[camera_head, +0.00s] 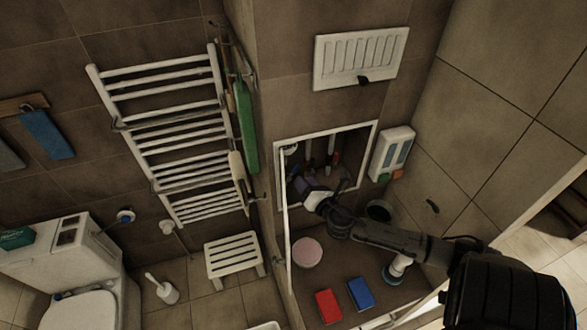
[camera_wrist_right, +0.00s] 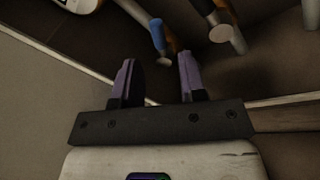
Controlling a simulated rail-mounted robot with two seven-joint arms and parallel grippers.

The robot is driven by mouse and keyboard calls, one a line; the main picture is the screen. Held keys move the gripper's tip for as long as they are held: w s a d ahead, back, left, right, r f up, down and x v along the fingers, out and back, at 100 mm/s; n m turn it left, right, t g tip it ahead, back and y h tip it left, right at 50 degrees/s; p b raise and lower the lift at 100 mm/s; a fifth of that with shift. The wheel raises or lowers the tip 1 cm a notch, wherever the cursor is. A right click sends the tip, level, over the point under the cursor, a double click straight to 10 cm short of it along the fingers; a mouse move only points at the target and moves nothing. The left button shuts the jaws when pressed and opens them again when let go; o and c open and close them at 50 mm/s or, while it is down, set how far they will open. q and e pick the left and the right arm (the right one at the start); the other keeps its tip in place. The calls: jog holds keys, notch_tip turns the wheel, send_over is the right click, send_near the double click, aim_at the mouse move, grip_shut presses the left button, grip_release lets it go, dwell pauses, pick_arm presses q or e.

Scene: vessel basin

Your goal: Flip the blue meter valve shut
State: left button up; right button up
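The blue meter valve handle (camera_wrist_right: 158,38) shows in the right wrist view as a short blue lever, just beyond my fingertips and roughly in line with the gap between them. I cannot make it out clearly in the head view, where my gripper and the shadow cover that part. My right gripper (camera_wrist_right: 157,75) has its two purple fingers apart with nothing between them. In the head view the right gripper (camera_head: 303,184) reaches into the white-framed wall niche (camera_head: 278,170) from the lower right. My left gripper is not in view.
Pipes with a red handle (camera_head: 337,158) stand inside the dim niche. Its open white door (camera_head: 286,225) hangs at the left. A white dispenser (camera_head: 392,153) is on the wall to the right. A red box (camera_head: 328,307) and blue box (camera_head: 361,293) lie below.

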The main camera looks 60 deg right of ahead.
aim_at(294, 171)
jog(key=shift+p+x, duration=0.4)
jog(key=shift+x, duration=2.9)
grip_shut()
